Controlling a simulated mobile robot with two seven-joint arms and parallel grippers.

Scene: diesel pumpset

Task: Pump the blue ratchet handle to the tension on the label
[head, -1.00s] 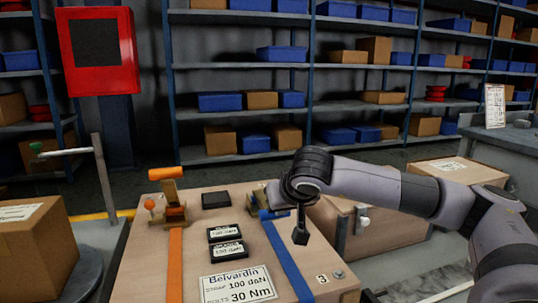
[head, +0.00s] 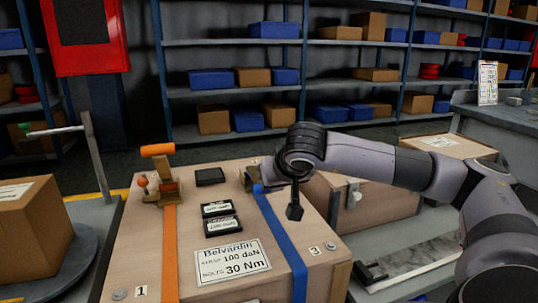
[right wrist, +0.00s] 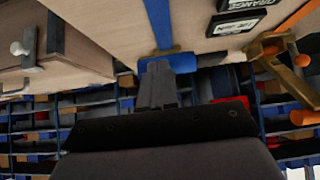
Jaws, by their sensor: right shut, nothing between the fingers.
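The blue ratchet handle (head: 258,189) sits at the far end of the blue strap (head: 281,236) on the wooden crate (head: 190,236). In the right wrist view the blue handle (right wrist: 170,62) lies just beyond the tips of my right gripper (right wrist: 157,72). The fingers are together with nothing between them; whether they touch the handle I cannot tell. In the head view my right gripper (head: 266,172) is beside the handle, partly hidden. The label (head: 233,261) reads strap 100 daN, bolts 30 Nm. Two black readouts (head: 219,217) lie beyond it, too small to read surely.
An orange ratchet (head: 164,180) with raised handle stands on an orange strap (head: 169,240) to the left. A small black box (head: 209,177) lies between the ratchets. A second wooden crate (head: 375,208) stands right. A cardboard box (head: 30,225) is at left, shelves behind.

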